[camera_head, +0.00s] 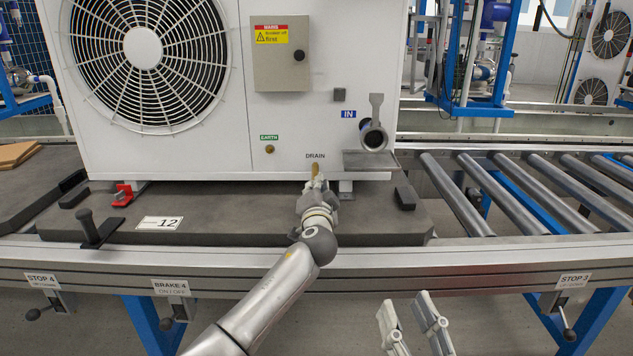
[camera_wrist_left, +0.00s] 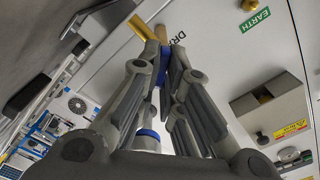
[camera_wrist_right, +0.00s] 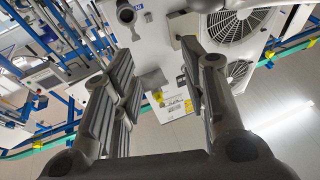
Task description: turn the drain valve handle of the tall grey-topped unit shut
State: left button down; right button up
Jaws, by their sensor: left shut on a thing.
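The white unit (camera_head: 210,165) with a round fan grille stands on a dark pallet; its top is out of view. Its brass drain valve (camera_head: 316,170) sits low on the front, under the word DRAIN. My left gripper (camera_head: 317,184) is shut on the drain valve handle, which its fingers mostly hide. In the left wrist view, brass valve parts (camera_wrist_left: 143,27) stick out beyond the fingertips, and a blue strip (camera_wrist_left: 159,68) shows between the fingers. My right gripper (camera_head: 412,318) is open and empty, low in front of the conveyor; its spread fingers show in the right wrist view (camera_wrist_right: 166,90).
A grey pipe fitting (camera_head: 373,135) marked IN and a small shelf (camera_head: 370,159) stick out right of the drain. A red clamp (camera_head: 122,194) and a black upright handle (camera_head: 90,226) are on the pallet (camera_head: 220,220). Bare conveyor rollers (camera_head: 500,195) lie to the right.

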pick_arm(q)
jog(key=m+p, duration=0.2)
jog(key=m, duration=0.1)
jog(key=m+p, duration=0.1)
jog(key=m, duration=0.3)
jog(key=shift+d+f+p, duration=0.1)
jog(key=shift+f+p, duration=0.1)
jog(key=shift+p, duration=0.15)
jog(key=shift+m, duration=0.3)
pick_arm(e)
jog(key=s+d+f+g+h, duration=0.1)
jog(key=s+d+f+g, duration=0.1)
jog(key=f+g, duration=0.4)
jog(key=s+d+f+g+h, duration=0.2)
jog(key=s+f+g, duration=0.2)
jog(key=f, duration=0.8)
jog(key=shift+s+d+m+g+h, duration=0.2)
jog(key=shift+m+g+h, duration=0.1)
jog(key=shift+g, duration=0.6)
pick_arm(q)
jog(key=shift+f, duration=0.1)
jog(key=c, duration=1.6)
grip_release()
jog(key=shift+s, duration=0.15)
jog(key=s, duration=1.1)
jog(key=shift+s, duration=0.4)
